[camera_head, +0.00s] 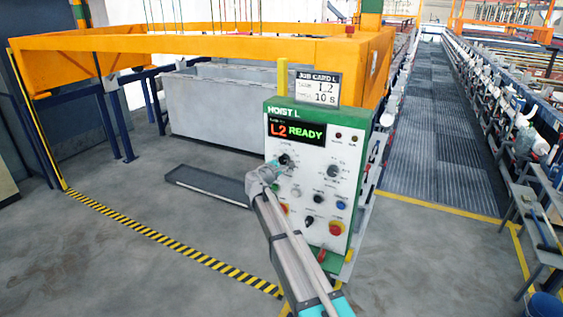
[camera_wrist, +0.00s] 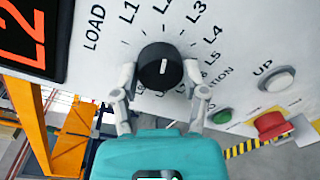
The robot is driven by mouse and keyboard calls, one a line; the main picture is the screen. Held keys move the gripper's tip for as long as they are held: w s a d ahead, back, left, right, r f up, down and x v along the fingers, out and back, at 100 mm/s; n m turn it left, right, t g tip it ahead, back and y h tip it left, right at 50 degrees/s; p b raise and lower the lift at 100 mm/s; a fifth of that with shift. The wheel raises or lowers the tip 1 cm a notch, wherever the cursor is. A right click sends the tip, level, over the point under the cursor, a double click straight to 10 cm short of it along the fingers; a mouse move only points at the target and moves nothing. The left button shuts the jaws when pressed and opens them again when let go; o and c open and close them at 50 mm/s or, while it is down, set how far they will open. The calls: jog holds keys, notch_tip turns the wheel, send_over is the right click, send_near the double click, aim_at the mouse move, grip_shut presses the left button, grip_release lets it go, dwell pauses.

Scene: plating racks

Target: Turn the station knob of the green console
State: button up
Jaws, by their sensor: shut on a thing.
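The green console (camera_head: 271,111) with a white panel stands in the middle of the head view, headed "HOIST L". The black station knob (camera_wrist: 159,66) sits at the centre of a ring of labels, LOAD, L1, L2, L3, L4, L5 and more, in the wrist view. Its white line runs nearly up and down in that picture, in line with L2. My gripper (camera_wrist: 160,74) is shut on the knob, one finger on each side. In the head view my gripper (camera_head: 277,166) reaches the panel's upper left and partly hides the knob.
A job card (camera_head: 318,88) on top reads "L2" and "10 s". Other knobs and buttons are close by, including a red button (camera_wrist: 270,125), a white UP button (camera_wrist: 276,79) and a green button (camera_wrist: 221,117). A low dark tray (camera_head: 208,187) lies on the floor left of the console.

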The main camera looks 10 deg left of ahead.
jog(key=m, duration=0.6)
jog(key=shift+m+y, duration=0.3)
jog(key=shift+m, duration=0.1)
jog(key=m, duration=0.6)
jog(key=shift+m+t, duration=0.3)
jog(key=shift+m, duration=0.1)
jog(key=m+b, duration=0.1)
jog(key=m, duration=0.2)
jog(key=shift+y, duration=0.3)
jog(key=m, duration=0.4)
jog(key=shift+t, duration=0.3)
jog(key=m+b, duration=0.1)
jog(key=m, duration=0.5)
jog(key=shift+m, duration=0.3)
